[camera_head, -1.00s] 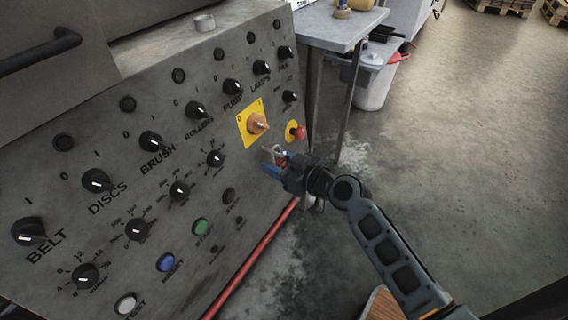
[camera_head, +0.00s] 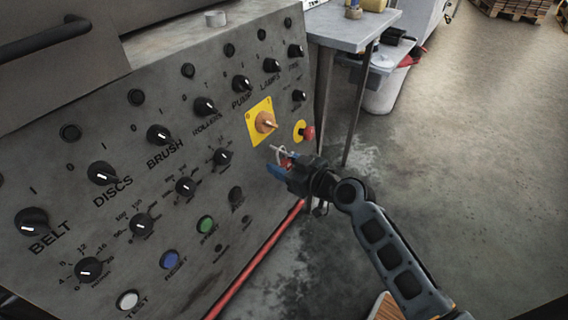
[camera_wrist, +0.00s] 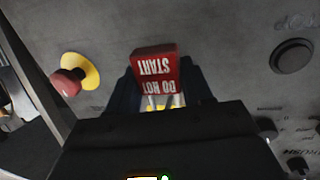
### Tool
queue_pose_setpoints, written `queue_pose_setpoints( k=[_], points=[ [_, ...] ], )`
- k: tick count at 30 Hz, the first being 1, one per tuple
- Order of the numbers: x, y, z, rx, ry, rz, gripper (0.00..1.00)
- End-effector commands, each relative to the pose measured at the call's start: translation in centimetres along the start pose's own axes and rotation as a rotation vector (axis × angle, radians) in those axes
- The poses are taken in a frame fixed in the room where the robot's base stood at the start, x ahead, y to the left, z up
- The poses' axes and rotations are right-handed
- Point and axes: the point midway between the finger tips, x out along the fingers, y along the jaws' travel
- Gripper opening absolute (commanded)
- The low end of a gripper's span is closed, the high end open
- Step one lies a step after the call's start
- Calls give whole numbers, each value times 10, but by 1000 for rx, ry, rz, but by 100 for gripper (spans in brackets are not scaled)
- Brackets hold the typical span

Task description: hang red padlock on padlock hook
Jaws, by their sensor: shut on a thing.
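The red padlock (camera_wrist: 155,66) is held between the dark fingers of my gripper (camera_wrist: 158,92). Its label reads "DO NOT START" and appears upside down in the wrist view. In the head view my gripper (camera_head: 281,168) is in front of the control panel's right part, below an orange rotary switch (camera_head: 265,122) on a yellow plate. A little of the red padlock (camera_head: 286,161) and its pale shackle (camera_head: 281,152) show above the blue fingertips. I cannot make out a separate padlock hook, nor whether the shackle touches anything.
The grey panel (camera_head: 60,185) carries several black knobs and buttons. A red emergency button (camera_head: 308,133) on a yellow disc is close to my gripper. A red rail (camera_head: 255,262) runs along the panel's lower edge.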

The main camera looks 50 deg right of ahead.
Motion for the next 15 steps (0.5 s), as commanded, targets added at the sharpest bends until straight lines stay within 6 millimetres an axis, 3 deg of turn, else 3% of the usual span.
queue_pose_setpoints(
  k=[10, 15],
  points=[
    [0, 0, 0, 0, 0, 0, 80],
    [0, 0, 0, 0, 0, 0, 80]
  ],
)
